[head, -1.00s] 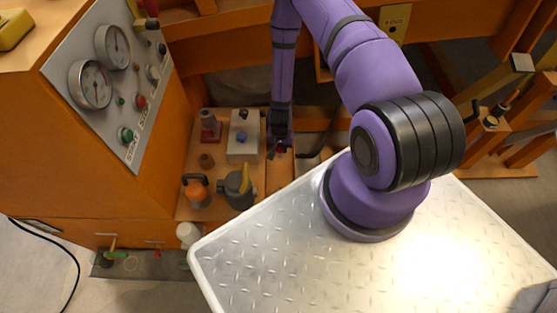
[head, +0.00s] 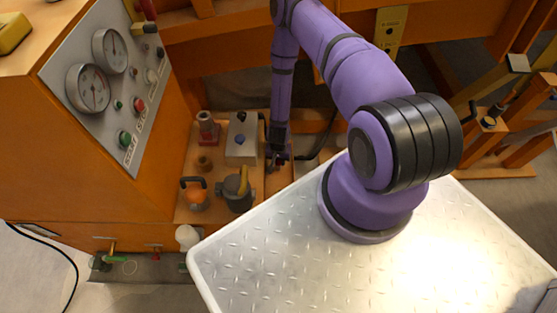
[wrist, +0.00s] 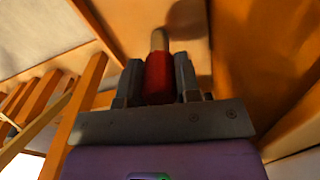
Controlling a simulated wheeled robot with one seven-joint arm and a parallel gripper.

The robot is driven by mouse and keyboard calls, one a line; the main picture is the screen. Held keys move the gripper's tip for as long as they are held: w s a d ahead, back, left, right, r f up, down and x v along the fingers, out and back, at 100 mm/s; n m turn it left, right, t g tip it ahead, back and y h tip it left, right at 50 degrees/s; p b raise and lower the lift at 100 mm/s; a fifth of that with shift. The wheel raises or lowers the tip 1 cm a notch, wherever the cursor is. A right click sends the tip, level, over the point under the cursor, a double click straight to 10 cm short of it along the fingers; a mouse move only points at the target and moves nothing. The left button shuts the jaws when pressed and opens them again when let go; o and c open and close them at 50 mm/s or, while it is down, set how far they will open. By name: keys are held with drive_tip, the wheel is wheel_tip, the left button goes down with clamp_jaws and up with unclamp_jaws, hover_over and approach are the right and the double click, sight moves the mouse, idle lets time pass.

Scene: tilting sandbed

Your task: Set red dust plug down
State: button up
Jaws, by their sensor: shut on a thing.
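The red dust plug (wrist: 158,80) shows in the wrist view as a red cylinder with a tan-grey tip. My gripper (wrist: 159,82) is shut on it, with one dark finger on each side. In the head view my gripper (head: 276,162) points down over the right part of the wooden shelf (head: 222,212), right of the white box. The plug is too small and dark to make out clearly there. I cannot tell whether the plug touches the wood.
On the shelf stand a red-and-grey fitting (head: 207,127), a brown knob (head: 204,163), a white box (head: 242,150) with a blue knob, an orange part with a black handle (head: 196,195) and a dark fitting with a yellow lever (head: 238,191). An orange gauge cabinet (head: 100,170) rises at left.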

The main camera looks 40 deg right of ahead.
drive_tip(key=shift+f, duration=0.1)
drive_tip(key=o, duration=0.9)
wheel_tip(320, 180, up, 12)
